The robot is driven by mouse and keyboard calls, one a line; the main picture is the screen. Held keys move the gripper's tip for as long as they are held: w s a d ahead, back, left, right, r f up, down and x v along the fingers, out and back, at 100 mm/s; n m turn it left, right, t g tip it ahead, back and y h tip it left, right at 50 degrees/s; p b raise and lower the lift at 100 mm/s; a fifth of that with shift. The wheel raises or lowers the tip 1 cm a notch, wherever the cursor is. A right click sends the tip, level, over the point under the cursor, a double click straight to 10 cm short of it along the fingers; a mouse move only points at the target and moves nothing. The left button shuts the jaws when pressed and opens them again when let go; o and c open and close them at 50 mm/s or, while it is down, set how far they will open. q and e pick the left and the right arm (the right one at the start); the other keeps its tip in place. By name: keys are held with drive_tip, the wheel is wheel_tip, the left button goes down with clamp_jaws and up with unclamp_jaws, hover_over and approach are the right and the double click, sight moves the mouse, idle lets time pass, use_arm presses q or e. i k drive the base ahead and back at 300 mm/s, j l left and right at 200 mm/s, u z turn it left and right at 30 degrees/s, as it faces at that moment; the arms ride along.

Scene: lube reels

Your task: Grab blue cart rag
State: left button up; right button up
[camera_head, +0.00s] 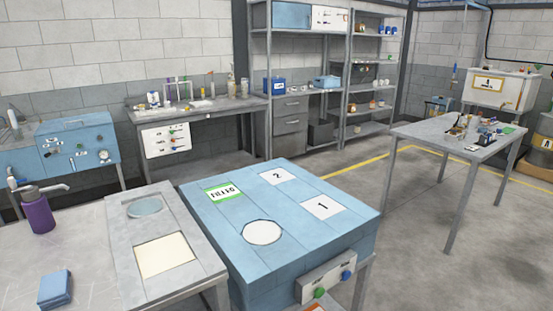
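A folded blue cloth (55,289), which looks like the rag, lies on the grey tabletop (90,265) at the lower left. It is near the bottom edge of the head view, and nothing touches it. Neither of my grippers is in view.
A purple pump bottle (38,212) stands behind the cloth. A grey panel (125,235) with a round blue disc and a cream square lies to its right. A blue cabinet (290,220) with labels and buttons fills the centre. A grey table (420,133) with small items stands at right; floor between is clear.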

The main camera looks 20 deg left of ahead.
sight(54, 292)
drive_tip(key=i+u, duration=0.25)
drive_tip(key=u, duration=0.15)
drive_tip(key=i+u, duration=0.35)
drive_tip(key=i+l+u, duration=0.1)
drive_tip(key=u, duration=1.8)
